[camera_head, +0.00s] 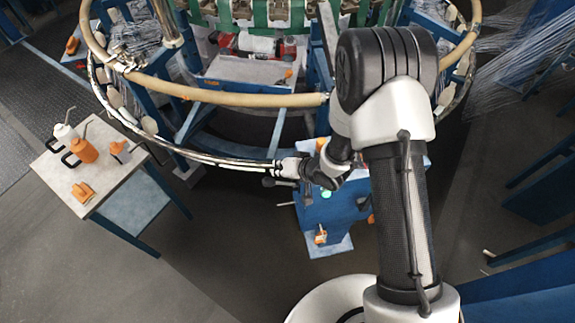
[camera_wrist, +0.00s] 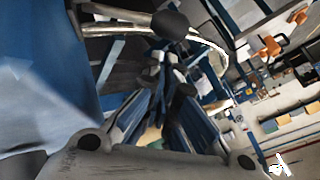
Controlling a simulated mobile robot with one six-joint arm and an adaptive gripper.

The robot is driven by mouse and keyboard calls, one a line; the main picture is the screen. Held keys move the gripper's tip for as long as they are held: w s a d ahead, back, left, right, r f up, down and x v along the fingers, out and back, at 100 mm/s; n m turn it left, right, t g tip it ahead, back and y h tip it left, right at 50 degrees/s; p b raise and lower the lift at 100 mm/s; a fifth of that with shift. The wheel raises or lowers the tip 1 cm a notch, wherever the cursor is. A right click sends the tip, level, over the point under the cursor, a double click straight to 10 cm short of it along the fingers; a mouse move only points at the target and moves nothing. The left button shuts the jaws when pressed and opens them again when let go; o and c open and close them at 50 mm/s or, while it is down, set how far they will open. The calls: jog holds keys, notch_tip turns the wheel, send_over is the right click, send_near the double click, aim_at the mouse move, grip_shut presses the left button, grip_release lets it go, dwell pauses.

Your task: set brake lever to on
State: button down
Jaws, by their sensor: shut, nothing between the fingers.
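The blue machine cabinet (camera_head: 335,210) stands below the loom ring in the head view, partly behind my arm. A short lever with a dark knob (camera_head: 268,182) sticks out from its upper left side. I take it for the brake lever, but no label is readable. In the wrist view a bar with a dark round knob (camera_wrist: 170,24) lies beyond the fingertips and looks apart from them. My gripper (camera_head: 283,168) is beside the cabinet's top left, close to the lever. In the wrist view its fingers (camera_wrist: 168,68) are closed and empty.
The loom's metal ring rail (camera_head: 215,160) and tan hoop (camera_head: 240,99) pass close to my gripper. A green light (camera_head: 326,194) shows on the cabinet. A side table (camera_head: 115,185) with bottles stands at the left. The floor below is open.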

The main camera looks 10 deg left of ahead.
jog(key=shift+s+a+f, duration=0.3)
jog(key=shift+a+f, duration=0.05)
jog(key=shift+f, duration=0.35)
